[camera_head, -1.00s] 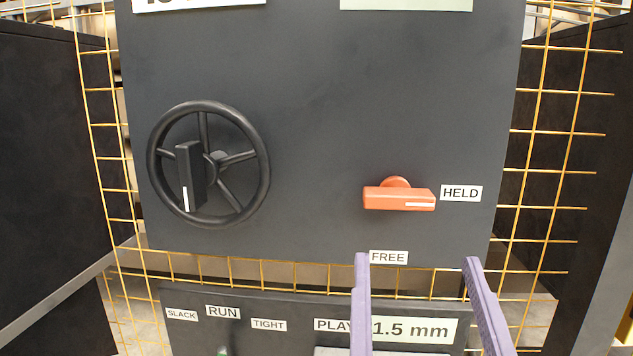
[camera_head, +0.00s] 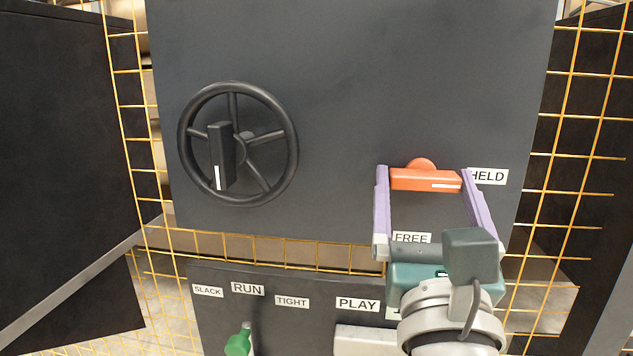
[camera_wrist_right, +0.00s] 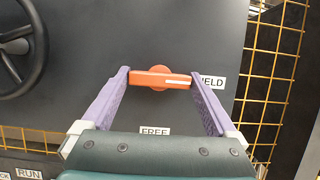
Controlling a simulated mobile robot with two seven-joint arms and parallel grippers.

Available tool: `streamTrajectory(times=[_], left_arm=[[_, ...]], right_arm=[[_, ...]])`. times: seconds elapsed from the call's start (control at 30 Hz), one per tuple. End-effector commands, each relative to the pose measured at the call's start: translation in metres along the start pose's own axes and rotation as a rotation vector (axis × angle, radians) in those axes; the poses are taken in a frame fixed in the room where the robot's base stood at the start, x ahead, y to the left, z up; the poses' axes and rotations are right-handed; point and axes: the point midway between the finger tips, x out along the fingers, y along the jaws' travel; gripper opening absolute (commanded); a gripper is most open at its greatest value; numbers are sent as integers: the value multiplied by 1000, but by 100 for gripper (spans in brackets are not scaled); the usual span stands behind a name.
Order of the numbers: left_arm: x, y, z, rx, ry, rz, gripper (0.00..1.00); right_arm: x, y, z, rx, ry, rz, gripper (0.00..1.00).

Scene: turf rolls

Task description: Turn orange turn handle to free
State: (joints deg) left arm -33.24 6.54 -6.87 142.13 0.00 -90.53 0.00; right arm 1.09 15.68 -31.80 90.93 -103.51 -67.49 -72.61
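The orange turn handle (camera_head: 425,179) is on the dark upright panel (camera_head: 340,110), its bar level and its white mark toward the HELD label (camera_head: 489,177). The FREE label (camera_head: 412,238) is below it. My right gripper (camera_head: 422,172) is open, with one purple finger at each end of the handle's bar. In the right wrist view the orange handle (camera_wrist_right: 162,78) lies between the fingertips (camera_wrist_right: 160,72); the left tip is very near its left end. I cannot tell whether either finger touches it. My left gripper is not in view.
A black handwheel (camera_head: 238,143) with a black grip is on the panel's left. A lower panel (camera_head: 300,325) carries the SLACK, RUN, TIGHT and PLAY labels and a green knob (camera_head: 238,343). Yellow wire mesh (camera_head: 580,130) stands at both sides.

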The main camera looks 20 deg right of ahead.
Motion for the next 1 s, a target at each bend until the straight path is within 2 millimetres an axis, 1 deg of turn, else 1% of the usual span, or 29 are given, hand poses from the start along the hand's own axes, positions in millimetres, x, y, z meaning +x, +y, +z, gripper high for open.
streamTrajectory(times=[0.03,0.07,0.5,0.77,1.0], left_arm=[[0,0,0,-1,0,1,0],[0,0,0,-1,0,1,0],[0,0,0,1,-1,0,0],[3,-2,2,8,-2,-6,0],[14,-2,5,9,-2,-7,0]], right_arm=[[0,0,0,0,0,0,86],[0,0,0,0,0,0,83],[0,0,0,0,0,0,34],[-1,0,-1,27,-1,-11,34],[-1,1,-2,139,-3,-60,34]])
